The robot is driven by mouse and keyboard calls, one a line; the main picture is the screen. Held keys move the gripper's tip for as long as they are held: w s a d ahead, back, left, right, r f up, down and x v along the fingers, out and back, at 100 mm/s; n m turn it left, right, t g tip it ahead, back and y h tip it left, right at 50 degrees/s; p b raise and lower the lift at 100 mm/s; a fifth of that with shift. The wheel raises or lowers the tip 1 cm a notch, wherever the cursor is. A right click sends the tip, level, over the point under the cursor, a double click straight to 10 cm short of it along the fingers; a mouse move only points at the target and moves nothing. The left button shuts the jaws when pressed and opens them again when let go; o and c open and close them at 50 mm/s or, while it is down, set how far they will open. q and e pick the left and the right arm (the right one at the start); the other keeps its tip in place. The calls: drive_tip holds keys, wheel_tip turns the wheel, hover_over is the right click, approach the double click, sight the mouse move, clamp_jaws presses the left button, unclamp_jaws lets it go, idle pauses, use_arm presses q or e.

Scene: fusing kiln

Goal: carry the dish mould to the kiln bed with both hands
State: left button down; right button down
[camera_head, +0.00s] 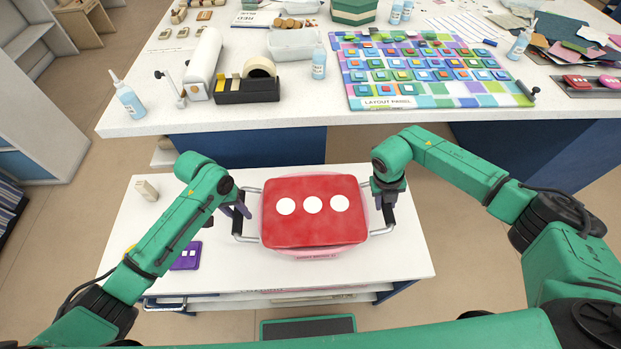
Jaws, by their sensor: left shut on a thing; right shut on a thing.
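The dish mould (316,251) is a pinkish, rounded piece with a metal handle at each side, seen over the white cart top. A red slab with three white dots (316,222) lies on it and hides most of it. My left gripper (240,212) is shut on the left handle (238,229). My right gripper (388,203) is shut on the right handle (388,222). The fingers partly hide the handles. I cannot tell whether the mould touches the cart top. I cannot make out the kiln bed in this view.
The white cart top (405,262) has a purple piece (187,257) and a small beige block (146,190) on its left. Beyond a floor gap stands a large workbench (310,112) with a layout panel (440,73), tape dispenser (247,90) and bottles.

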use_arm(q)
drive_tip(key=shift+w+r, duration=0.1)
drive_tip(key=shift+r, duration=0.05)
use_arm(e)
drive_tip(key=shift+w+r, duration=0.1)
